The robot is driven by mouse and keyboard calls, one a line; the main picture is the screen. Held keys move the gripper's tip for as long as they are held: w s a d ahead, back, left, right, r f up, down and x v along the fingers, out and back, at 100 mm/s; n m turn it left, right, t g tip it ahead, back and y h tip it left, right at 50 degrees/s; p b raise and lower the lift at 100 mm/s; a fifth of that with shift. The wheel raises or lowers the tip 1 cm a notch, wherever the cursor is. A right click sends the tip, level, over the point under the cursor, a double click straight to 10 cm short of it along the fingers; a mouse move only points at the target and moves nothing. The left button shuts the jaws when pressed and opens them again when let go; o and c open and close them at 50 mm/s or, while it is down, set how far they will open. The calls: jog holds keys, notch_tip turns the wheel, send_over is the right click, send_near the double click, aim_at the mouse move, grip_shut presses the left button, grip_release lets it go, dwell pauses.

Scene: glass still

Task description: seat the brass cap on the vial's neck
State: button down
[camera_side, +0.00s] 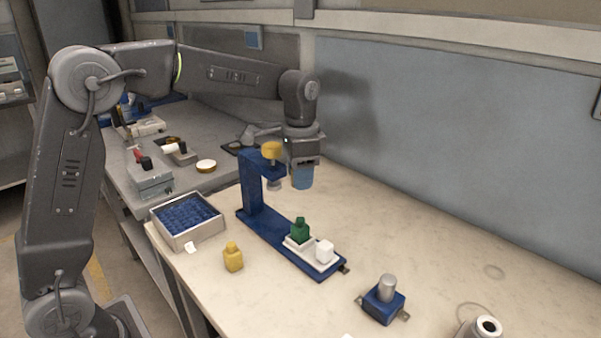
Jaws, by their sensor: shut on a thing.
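My gripper (302,166) hangs just right of a blue stand's upper arm, pointing down and shut on a blue piece (302,178) whose shape is partly hidden by the jaws. A green vial (300,231) with a narrow neck stands upright in a white holder on the blue stand's base, below my gripper. A yellow, brass-like round piece (271,149) sits on top of the stand's arm, left of my gripper. I cannot tell whether it is the brass cap.
The blue stand (254,193) rises close beside my gripper, with a metal plunger (274,184) under its arm. A white block (324,251) sits beside the green vial. A blue-lined tray (187,219) is at left; a blue block with a metal cylinder (386,288) is at right.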

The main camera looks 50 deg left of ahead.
send_over(300, 219)
jog(key=shift+f, duration=2.35)
jog(key=shift+f, duration=0.2)
jog(key=shift+f, duration=1.5)
jog(key=shift+f, duration=1.35)
jog(key=c, duration=0.6)
grip_release()
notch_tip(300, 219, up, 14)
jog(key=shift+f, duration=0.1)
